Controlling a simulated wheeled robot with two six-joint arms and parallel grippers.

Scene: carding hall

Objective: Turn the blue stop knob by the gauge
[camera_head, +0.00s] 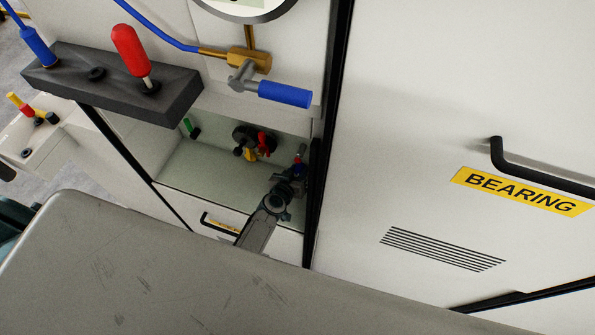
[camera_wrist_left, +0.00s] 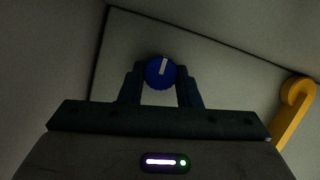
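The blue knob (camera_wrist_left: 160,72) is round with a white mark that stands nearly upright, slightly tilted. In the left wrist view it sits between the tips of my left gripper (camera_wrist_left: 160,88). The fingers are apart, one on each side, very close to it; I cannot tell whether they touch it. A round gauge (camera_head: 243,6) is cut off at the top edge. My right gripper is not in view.
Above the recess are a brass valve with a blue lever (camera_head: 285,93) and a red-handled lever (camera_head: 130,50) on a dark block. A black, red and yellow fitting (camera_head: 250,140) is left of my gripper. A yellow handle (camera_wrist_left: 292,108) is at right in the wrist view.

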